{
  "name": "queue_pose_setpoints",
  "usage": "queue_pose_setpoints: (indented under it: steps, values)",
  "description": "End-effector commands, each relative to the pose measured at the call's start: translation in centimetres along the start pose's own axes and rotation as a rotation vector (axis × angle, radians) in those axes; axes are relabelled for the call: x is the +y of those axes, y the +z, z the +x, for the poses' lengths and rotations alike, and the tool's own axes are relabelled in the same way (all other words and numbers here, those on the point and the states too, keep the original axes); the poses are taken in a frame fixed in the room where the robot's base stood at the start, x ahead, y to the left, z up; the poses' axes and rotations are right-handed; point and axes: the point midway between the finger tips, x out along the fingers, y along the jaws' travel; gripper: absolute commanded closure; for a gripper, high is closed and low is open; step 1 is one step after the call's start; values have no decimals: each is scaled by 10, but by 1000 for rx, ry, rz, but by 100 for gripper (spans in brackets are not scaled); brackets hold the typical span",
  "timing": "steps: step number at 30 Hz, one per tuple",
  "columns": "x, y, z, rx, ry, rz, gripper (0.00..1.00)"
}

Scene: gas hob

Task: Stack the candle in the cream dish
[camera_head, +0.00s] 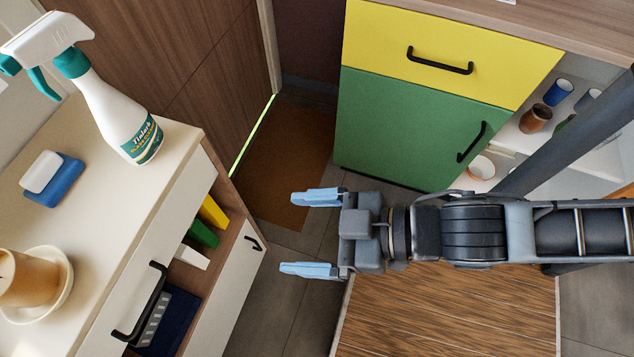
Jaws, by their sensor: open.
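The tan candle (27,278) is at the lower left, cut off by the picture's left edge. It appears to stand upright inside the cream dish (64,298), whose rim shows around its right and front sides. The dish rests on the cream cabinet top. My gripper (312,233) is open and empty, its two light-blue fingers apart and pointing left. It is over the floor, well to the right of the candle and dish, and touches neither.
A white spray bottle (112,105) and a blue-and-white sponge (52,178) are on the cabinet top (110,215). An open compartment (178,285) below holds several items. A yellow-and-green cabinet (425,120) stands behind my gripper, with cups on shelves to its right. A wooden surface (450,310) lies below my arm.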

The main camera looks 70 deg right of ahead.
Motion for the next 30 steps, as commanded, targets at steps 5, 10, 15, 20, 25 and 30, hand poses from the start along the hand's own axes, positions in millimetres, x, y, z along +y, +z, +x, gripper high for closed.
queue_pose_setpoints:
  steps: [5, 10, 15, 20, 25, 30]
  values:
    - [21, -14, -58, 40, 88, 59, 6]
    - [32, -27, -86, 74, 154, 81, 6]
    - [35, -31, -91, 83, 171, 86, 6]
    - [34, -31, -91, 83, 170, 86, 6]
    - [35, -42, -95, 83, 169, 86, 6]
    - [36, -67, -104, 83, 169, 86, 6]
